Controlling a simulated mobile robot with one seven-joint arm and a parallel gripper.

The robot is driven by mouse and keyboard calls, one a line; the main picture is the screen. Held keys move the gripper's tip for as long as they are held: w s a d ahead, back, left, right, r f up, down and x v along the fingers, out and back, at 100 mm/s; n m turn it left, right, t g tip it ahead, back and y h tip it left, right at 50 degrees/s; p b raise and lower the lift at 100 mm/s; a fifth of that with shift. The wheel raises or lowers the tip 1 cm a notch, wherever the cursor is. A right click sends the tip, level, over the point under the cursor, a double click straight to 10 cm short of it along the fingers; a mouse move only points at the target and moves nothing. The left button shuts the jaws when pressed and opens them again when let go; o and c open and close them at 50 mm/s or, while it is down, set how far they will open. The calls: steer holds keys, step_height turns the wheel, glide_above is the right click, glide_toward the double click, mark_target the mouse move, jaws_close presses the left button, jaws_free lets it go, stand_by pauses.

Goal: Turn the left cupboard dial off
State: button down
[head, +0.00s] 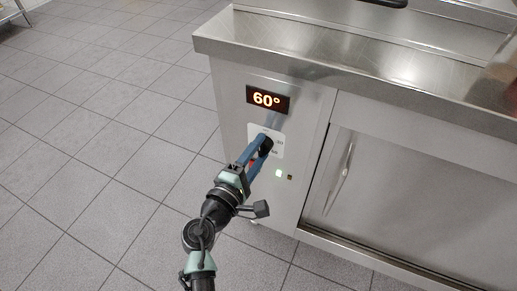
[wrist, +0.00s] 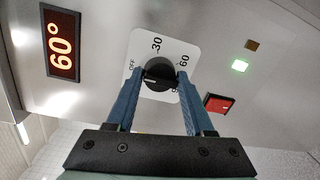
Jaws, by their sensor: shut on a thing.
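The dial is a round black knob (wrist: 158,70) on a white plate (wrist: 143,42) marked OFF, 30 and 60. It sits on the front of the steel cupboard (head: 232,95). A short white mark shows on the knob, partly between my fingers; I cannot tell exactly which label it points to. My gripper (wrist: 159,77) has one blue finger on each side of the knob and is shut on it. In the head view, my gripper (head: 264,146) reaches the panel and covers part of the plate. The display (head: 268,99) above reads 60°.
A lit green lamp (wrist: 240,66), a small brown square (wrist: 252,45) and a red switch (wrist: 219,104) are close to the dial. A steel sliding door with a handle (head: 341,180) is to the right. The counter edge (head: 330,80) overhangs the panel. Tiled floor (head: 90,130) is clear at left.

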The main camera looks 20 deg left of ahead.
steer(key=shift+r, duration=0.1)
stand_by(0.3)
steer(key=shift+c, duration=1.6)
jaws_free()
steer(key=s+a+p, duration=0.1)
steer(key=s+p, duration=0.1)
steer(key=s, duration=1.1)
steer(key=shift+r, duration=0.3)
steer(key=shift+a, duration=0.15)
